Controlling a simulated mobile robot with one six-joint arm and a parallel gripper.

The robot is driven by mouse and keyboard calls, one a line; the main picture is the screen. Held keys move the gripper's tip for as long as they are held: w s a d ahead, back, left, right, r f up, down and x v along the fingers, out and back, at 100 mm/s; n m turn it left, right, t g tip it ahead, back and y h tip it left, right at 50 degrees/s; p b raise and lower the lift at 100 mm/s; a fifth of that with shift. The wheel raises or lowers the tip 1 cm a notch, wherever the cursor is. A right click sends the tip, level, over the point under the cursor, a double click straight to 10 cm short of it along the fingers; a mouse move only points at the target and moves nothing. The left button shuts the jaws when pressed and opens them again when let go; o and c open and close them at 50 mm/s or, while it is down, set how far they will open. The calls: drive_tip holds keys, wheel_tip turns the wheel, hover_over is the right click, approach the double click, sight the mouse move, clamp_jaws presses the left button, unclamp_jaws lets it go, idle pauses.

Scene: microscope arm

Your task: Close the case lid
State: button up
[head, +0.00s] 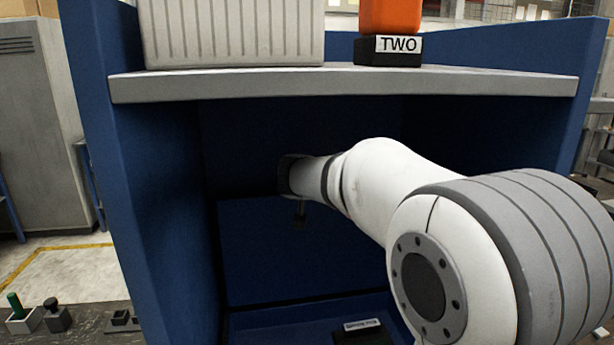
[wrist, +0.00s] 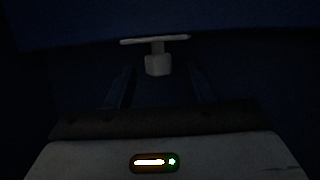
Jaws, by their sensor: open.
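My gripper (wrist: 159,75) is open in the wrist view, its two dark fingers apart. A pale T-shaped piece (wrist: 157,64), a flat bar on a short stem and block, shows ahead between and beyond the fingertips. I cannot tell whether it touches them. In the head view my arm reaches into a blue enclosure, and the gripper end is small and dark at its back. A blue upright panel (head: 262,250) stands there. It may be the case lid, but the dark view does not make this sure. A low dark item with a white label (head: 362,325) lies below.
The blue enclosure's left wall (head: 150,190) and the grey shelf (head: 345,83) frame my arm. A ribbed pale box (head: 235,35) and an orange piece (head: 390,15) on a black base labelled TWO (head: 388,50) stand on the shelf. Small blocks (head: 57,316) sit at lower left.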

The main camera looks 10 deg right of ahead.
drive_tip(key=shift+w+d+f, duration=0.2)
drive_tip(key=shift+w+f, duration=0.1)
drive_tip(key=shift+w, duration=0.35)
drive_tip(key=shift+c, duration=0.5)
clamp_jaws()
